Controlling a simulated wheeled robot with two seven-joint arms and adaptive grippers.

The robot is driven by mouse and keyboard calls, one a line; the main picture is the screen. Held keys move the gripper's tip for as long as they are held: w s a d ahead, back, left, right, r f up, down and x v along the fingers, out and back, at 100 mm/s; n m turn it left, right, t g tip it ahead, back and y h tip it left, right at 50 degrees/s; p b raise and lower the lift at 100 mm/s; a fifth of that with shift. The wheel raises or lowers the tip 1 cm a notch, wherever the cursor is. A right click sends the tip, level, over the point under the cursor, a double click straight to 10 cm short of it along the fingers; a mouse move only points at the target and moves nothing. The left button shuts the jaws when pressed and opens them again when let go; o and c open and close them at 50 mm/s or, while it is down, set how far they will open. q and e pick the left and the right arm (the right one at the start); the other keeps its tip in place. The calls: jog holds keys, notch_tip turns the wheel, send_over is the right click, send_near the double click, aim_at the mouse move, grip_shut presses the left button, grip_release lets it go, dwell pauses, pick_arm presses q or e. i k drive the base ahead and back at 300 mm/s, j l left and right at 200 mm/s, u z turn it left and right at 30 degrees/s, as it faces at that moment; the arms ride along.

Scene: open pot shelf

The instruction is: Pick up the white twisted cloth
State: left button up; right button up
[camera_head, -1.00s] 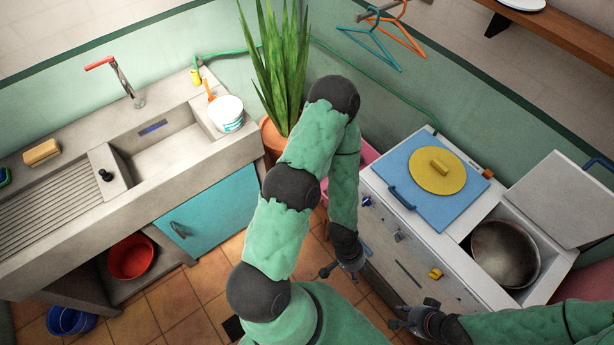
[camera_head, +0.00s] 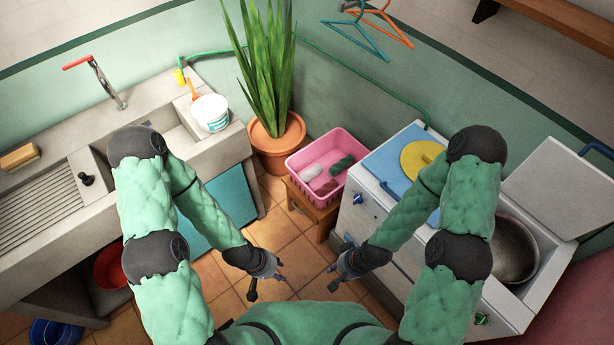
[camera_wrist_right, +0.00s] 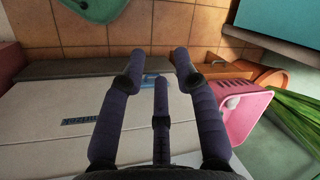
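A white twisted cloth (camera_head: 312,172) lies inside the pink basket (camera_head: 318,194), left of a dark green cloth (camera_head: 342,164). The basket sits on a small wooden stool (camera_head: 314,218) between the plant pot and the white stove. In the right wrist view the pink basket (camera_wrist_right: 238,128) shows at the right with a pale patch in it. My left gripper (camera_head: 268,289) is open and empty over the tiled floor. My right gripper (camera_head: 336,279) is open and empty, beside the stove front; its spread fingers (camera_wrist_right: 160,68) show in the right wrist view. Both are apart from the basket.
The plant pot (camera_head: 277,143) stands behind the basket, its leaves rising high. The concrete sink (camera_head: 130,140) is at left, the stove with a raised lid (camera_head: 560,190) at right. Hangers (camera_head: 378,35) hang above. The tiled floor before the stool is clear.

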aim_at(313, 171)
jog(key=i+j+u, duration=0.25)
jog(key=i, duration=0.2)
jog(key=i+j+u, duration=0.3)
jog(key=i, duration=0.15)
